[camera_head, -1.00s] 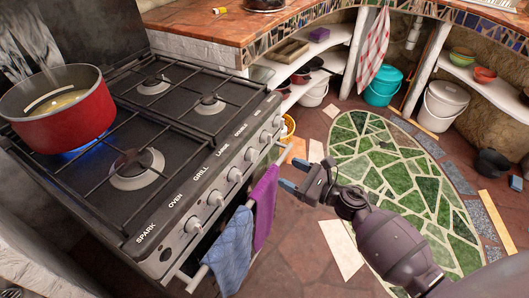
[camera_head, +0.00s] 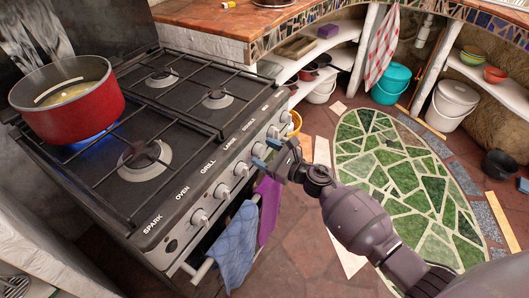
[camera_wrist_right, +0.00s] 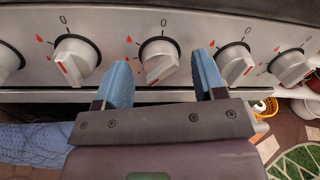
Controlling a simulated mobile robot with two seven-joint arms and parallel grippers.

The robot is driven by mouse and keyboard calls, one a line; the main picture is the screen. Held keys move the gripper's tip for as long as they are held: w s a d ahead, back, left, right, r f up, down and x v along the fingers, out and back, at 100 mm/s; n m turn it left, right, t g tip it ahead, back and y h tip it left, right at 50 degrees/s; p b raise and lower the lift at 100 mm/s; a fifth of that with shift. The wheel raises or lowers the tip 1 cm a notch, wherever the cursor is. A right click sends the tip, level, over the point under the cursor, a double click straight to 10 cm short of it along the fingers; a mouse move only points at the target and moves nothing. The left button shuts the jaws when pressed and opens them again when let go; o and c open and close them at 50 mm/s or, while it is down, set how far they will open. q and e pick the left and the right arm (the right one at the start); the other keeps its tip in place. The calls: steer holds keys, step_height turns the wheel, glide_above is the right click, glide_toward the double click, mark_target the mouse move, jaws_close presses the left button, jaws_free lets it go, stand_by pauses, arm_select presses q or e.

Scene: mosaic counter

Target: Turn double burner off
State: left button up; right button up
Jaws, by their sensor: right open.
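The stove (camera_head: 190,190) has a row of knobs on its front panel, under labels such as OVEN, GRILL and LARGE. A blue flame (camera_head: 92,137) burns under the red pot (camera_head: 72,110). My right gripper (camera_head: 265,153) is at the front panel with its blue fingers apart. In the right wrist view the open fingers (camera_wrist_right: 163,82) are on either side of a knob (camera_wrist_right: 158,62), just short of it or beginning to straddle it. I cannot tell which label this knob has. Its red line points down and left, away from the 0 mark. My left gripper is out of view.
Neighbouring knobs (camera_wrist_right: 75,62) and (camera_wrist_right: 236,64) lie close on both sides. A blue towel (camera_head: 234,245) and a purple towel (camera_head: 268,208) hang on the rail below. The floor with a green mosaic (camera_head: 390,170) is clear to the right.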

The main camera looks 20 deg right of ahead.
steer(key=shift+w+a, duration=0.15)
steer(key=shift+w, duration=0.05)
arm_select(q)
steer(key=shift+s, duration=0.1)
arm_select(e)
steer(key=c, duration=0.9)
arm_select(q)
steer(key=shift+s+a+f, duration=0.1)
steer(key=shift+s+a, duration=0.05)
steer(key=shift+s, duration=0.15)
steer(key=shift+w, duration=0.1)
